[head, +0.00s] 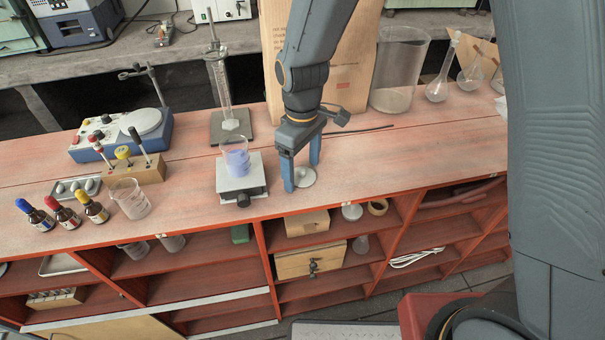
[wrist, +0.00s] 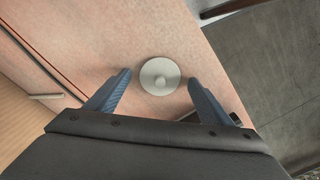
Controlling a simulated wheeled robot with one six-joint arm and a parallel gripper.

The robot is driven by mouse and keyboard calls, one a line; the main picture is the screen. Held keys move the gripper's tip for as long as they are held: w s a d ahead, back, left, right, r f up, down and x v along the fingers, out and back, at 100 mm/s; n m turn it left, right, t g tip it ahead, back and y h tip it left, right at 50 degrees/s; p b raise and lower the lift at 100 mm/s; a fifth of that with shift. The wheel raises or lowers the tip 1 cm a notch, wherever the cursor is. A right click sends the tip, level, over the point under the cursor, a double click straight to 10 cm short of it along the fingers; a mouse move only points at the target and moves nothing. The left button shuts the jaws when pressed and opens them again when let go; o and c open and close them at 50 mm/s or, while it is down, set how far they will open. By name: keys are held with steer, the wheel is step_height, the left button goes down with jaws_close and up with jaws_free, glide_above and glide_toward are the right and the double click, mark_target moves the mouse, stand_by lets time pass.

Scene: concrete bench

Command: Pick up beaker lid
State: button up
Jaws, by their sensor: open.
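The beaker lid (head: 304,178) is a small round pale grey disc with a knob at its centre, lying flat on the red-topped bench. In the wrist view the lid (wrist: 160,77) lies just beyond and between my fingertips. My gripper (head: 302,176) points down over the lid with its two blue fingers apart, and it is empty. It also shows in the wrist view (wrist: 160,82). A beaker (head: 235,160) with purple liquid stands on a small white-topped stand (head: 241,180) left of my gripper.
A large glass cylinder (head: 399,75) and round flasks (head: 438,88) stand at the back right. A tall measuring cylinder (head: 222,90) stands behind the beaker. An empty beaker (head: 130,200) and dropper bottles (head: 66,213) are at the left. The bench right of the lid is clear; its front edge is close.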

mark_target(302, 170)
steer(key=shift+c, duration=0.3)
steer(key=c, duration=1.1)
steer(key=shift+o, duration=0.2)
step_height(302, 170, up, 10)
steer(key=b, duration=0.2)
steer(key=shift+r+p, duration=1.5)
steer(key=shift+r, duration=0.05)
steer(key=shift+c, duration=0.2)
